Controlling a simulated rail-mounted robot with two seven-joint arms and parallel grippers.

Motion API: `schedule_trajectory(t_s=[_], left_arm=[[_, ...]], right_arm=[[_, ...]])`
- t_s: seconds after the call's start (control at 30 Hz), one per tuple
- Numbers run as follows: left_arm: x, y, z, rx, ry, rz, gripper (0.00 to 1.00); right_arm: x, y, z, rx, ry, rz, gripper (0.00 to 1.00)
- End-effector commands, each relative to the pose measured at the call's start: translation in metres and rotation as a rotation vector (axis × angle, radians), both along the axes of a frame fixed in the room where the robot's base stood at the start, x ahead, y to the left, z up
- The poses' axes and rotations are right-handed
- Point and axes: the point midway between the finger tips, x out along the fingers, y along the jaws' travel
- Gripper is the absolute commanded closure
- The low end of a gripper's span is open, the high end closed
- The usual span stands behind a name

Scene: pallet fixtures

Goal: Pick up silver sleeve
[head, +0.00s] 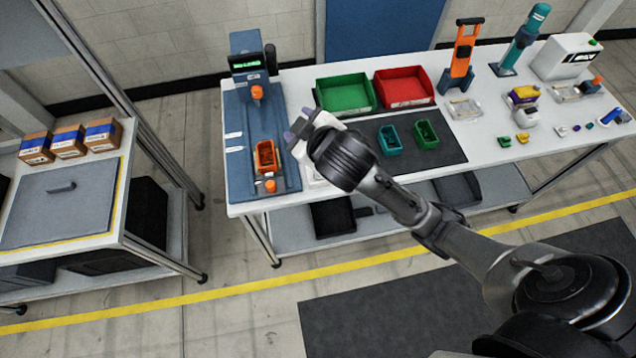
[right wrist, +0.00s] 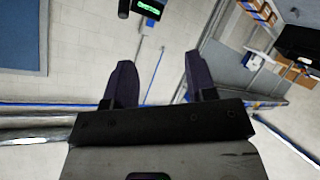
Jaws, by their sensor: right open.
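A small pale grey piece (head: 562,131) lies on the right part of the white workbench; it may be the silver sleeve, but it is too small to tell. My right gripper (head: 298,125) is above the bench's left part, between the blue press station and the dark mat, far from that piece. In the right wrist view its two purple fingers (right wrist: 158,65) are apart with nothing between them. No silver sleeve is recognisable in the right wrist view. My left gripper is not in view.
The bench (head: 470,175) holds a blue station (head: 237,165) with an orange part, a green bin (head: 345,92), a red bin (head: 405,87), teal (head: 390,139) and green (head: 426,134) trays, and several tools and small parts at right. A cart (head: 115,215) with boxes stands at left.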

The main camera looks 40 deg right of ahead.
Motion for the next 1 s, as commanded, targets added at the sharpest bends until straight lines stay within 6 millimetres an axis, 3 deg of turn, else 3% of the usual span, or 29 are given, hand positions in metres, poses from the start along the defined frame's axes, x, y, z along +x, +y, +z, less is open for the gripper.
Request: schedule_trajectory(t_s=[0.03,0.17,0.23,0.3,0.4,0.5,0.57,0.67,0.83,1.0], left_arm=[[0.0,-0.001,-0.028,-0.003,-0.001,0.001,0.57],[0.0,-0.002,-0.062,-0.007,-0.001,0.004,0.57],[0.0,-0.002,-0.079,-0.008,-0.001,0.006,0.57],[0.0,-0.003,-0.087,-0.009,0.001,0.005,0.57],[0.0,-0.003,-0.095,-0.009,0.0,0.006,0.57],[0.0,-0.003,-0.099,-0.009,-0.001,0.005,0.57],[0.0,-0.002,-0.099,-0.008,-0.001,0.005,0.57],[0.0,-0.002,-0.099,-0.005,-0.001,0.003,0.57],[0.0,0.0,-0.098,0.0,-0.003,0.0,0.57],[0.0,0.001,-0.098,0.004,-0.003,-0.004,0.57]], right_arm=[[0.019,-0.012,0.0,-0.074,-0.068,-0.038,0.49],[0.064,-0.04,0.05,-0.297,-0.333,-0.125,0.49],[0.084,-0.05,0.088,-0.46,-0.534,-0.149,0.49],[0.095,-0.05,0.12,-0.612,-0.704,-0.135,0.49],[0.104,-0.038,0.148,-0.822,-0.896,-0.067,0.49],[0.113,-0.019,0.155,-1.027,-1.029,0.06,0.49],[0.119,-0.005,0.149,-1.145,-1.077,0.163,0.49],[0.131,0.016,0.124,-1.324,-1.108,0.372,0.49],[0.148,0.043,0.049,-1.561,-1.031,0.8,0.49],[0.155,0.044,-0.039,-1.694,-0.807,1.249,0.49]])
